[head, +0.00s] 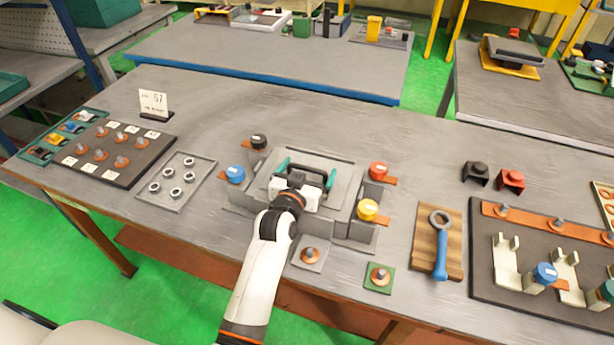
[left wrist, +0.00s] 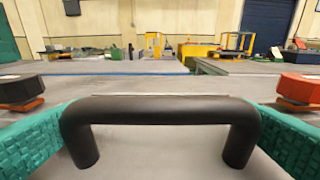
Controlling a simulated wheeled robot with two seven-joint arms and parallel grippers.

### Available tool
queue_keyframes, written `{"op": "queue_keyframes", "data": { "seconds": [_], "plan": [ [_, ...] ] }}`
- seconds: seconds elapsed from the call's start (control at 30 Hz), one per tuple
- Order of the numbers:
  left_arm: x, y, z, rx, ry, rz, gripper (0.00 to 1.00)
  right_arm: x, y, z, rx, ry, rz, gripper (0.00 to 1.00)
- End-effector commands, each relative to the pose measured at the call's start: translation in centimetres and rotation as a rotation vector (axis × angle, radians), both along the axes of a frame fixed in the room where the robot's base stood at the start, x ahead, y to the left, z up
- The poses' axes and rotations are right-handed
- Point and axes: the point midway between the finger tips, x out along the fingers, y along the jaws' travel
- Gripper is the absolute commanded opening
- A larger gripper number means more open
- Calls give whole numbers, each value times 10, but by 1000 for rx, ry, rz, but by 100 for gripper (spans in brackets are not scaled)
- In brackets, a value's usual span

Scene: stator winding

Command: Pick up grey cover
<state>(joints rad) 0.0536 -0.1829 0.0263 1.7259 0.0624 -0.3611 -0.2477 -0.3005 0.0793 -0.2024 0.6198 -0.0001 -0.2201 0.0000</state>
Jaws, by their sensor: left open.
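The grey cover (head: 332,200) is a flat plate on a grey fixture in the middle of the table. A black handle stands on it, and this handle (left wrist: 160,108) fills the middle of the left wrist view. My left gripper (head: 304,180) is over the cover, with its green-padded fingers around the handle. In the left wrist view the pads stand apart on either side of the handle, so the gripper is open. The gripper hides part of the cover. My right gripper is not in view.
Black, blue, red (head: 378,170) and yellow (head: 367,209) capped terminals surround the fixture. A tray of nuts (head: 176,181) lies to the left. A blue wrench on a wooden board (head: 455,262) and a dark parts board (head: 482,288) lie to the right.

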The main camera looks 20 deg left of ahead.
Motion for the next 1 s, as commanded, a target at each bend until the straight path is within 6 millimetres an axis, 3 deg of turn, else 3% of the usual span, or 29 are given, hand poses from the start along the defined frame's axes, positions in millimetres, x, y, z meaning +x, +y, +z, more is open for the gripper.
{"op": "queue_keyframes", "data": {
  "seconds": [0.1, 0.37, 0.67, 1.0],
  "plan": [
    [11, 0, -2, 1, 1, 0, 100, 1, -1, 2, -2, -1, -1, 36],
    [13, 0, -3, 1, 1, 0, 100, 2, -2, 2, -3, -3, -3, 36],
    [13, 0, -3, 1, 1, 0, 52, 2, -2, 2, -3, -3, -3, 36],
    [13, 0, 4, 0, -3, 0, 52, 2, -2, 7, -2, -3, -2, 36]
  ]
}}
